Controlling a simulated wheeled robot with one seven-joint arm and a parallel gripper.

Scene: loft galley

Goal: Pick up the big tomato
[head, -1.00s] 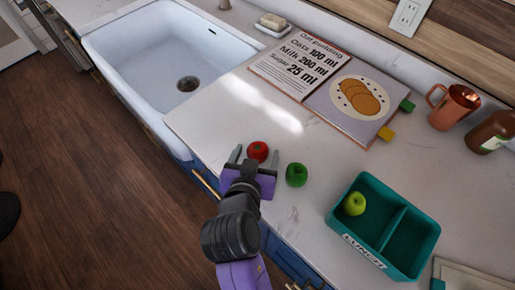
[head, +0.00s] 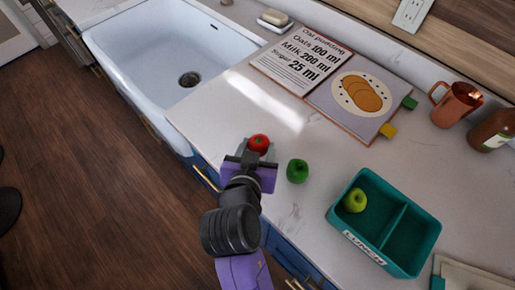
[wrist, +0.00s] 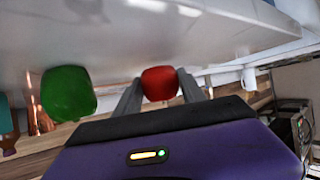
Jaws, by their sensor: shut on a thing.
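In the wrist view the red tomato (wrist: 160,83) is between the two grey fingertips of my gripper (wrist: 158,88), touched on both sides. I cannot tell whether the tomato is clear of the counter.
A teal lunch box (head: 345,228) with a yellow-green apple (head: 355,200) is further right. An open recipe book (head: 318,105) lies behind. The sink (head: 130,50) is at the left. Counter (head: 215,120) left of the tomato is clear.

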